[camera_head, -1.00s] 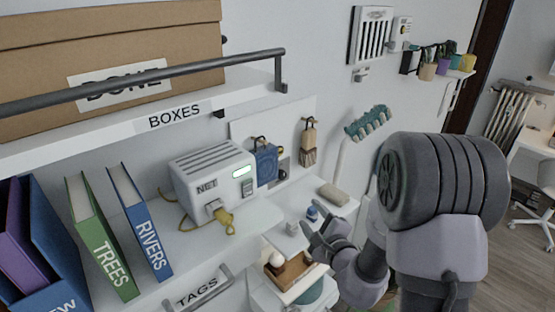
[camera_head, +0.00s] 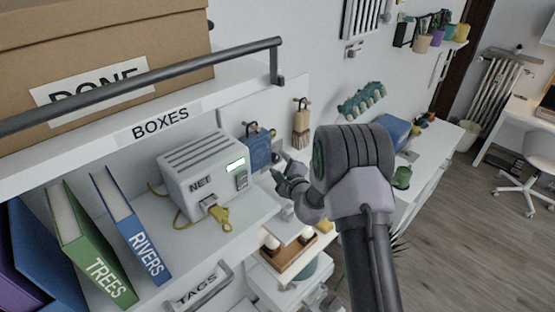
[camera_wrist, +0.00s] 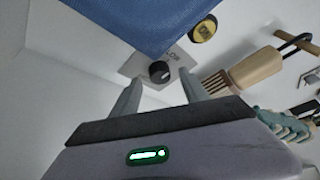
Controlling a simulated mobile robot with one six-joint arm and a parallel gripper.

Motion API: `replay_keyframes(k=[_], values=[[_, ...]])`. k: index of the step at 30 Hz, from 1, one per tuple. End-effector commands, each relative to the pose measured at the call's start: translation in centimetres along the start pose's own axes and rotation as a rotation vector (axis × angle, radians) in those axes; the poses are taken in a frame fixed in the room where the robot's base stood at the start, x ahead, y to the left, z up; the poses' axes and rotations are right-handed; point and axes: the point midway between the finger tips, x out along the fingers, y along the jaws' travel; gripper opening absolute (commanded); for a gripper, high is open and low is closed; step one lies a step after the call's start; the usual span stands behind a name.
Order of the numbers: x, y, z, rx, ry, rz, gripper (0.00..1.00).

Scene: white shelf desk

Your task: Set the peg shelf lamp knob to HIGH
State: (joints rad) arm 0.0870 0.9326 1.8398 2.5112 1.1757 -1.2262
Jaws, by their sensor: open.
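The knob (camera_wrist: 159,71) shows in the wrist view as a small round dark dial with a light mark, on a grey plate (camera_wrist: 135,66) with partly readable lettering. My gripper (camera_wrist: 160,78) is open, its two fingers on either side of the knob in the picture; I cannot tell whether they touch it. In the head view my gripper (camera_head: 281,168) is by the wall panel, right of the hanging blue item (camera_head: 258,152). The knob cannot be made out there.
The blue item (camera_wrist: 150,18) hangs close above the knob, and a wooden brush (camera_wrist: 255,68) hangs to its right. The white NET box (camera_head: 203,172) with a yellow plug (camera_head: 214,212) stands left of my gripper. The BOXES shelf (camera_head: 150,128) is above left.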

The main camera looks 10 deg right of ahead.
Motion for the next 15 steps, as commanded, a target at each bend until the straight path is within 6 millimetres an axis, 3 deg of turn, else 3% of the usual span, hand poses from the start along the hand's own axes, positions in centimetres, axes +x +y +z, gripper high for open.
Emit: replay_keyframes(k=[6, 13, 15], values=[[1.8, 0.0, 0.0, 0.0, 0.001, 0.0, 0.53], [1.9, 0.0, 0.0, 0.0, 0.001, 0.0, 0.53], [1.9, 0.0, 0.0, 0.0, 0.001, 0.0, 0.43]])
